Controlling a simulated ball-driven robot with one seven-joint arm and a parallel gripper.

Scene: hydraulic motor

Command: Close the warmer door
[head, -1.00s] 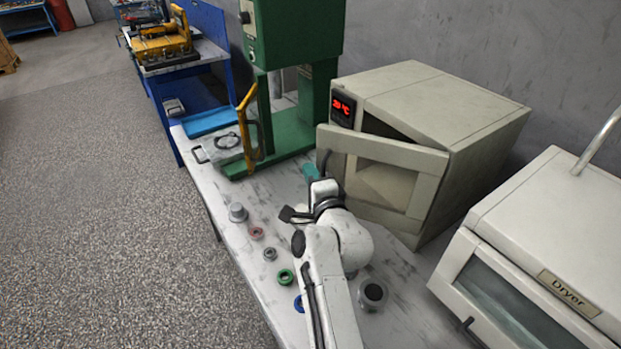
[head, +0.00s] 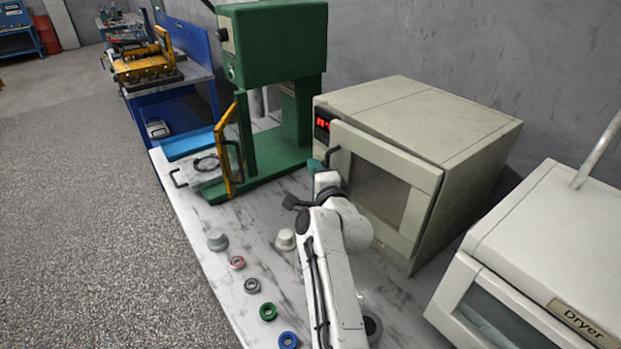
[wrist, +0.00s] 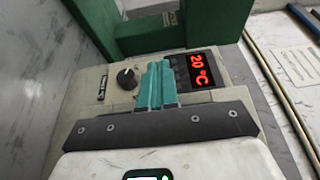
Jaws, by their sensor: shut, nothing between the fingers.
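The warmer (head: 440,110) is a beige box with a red display on its front left. Its windowed door (head: 390,185), hinged on the right, stands slightly ajar, and its free left edge partly covers the display. The door handle (head: 331,155) is at that left edge. My gripper (head: 316,166), with teal fingers, is just below and left of the handle; I cannot tell whether it touches the door. In the wrist view my gripper (wrist: 156,85) is shut and empty, seen against the warmer's control panel (wrist: 115,90) with a black knob and a 20 °C display.
A green press (head: 275,50) with a yellow lever stands left of the warmer. A dryer (head: 540,250) stands at the right. Several rings and small parts, including a green ring (head: 268,311), lie on the marbled table (head: 205,255) left of my arm.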

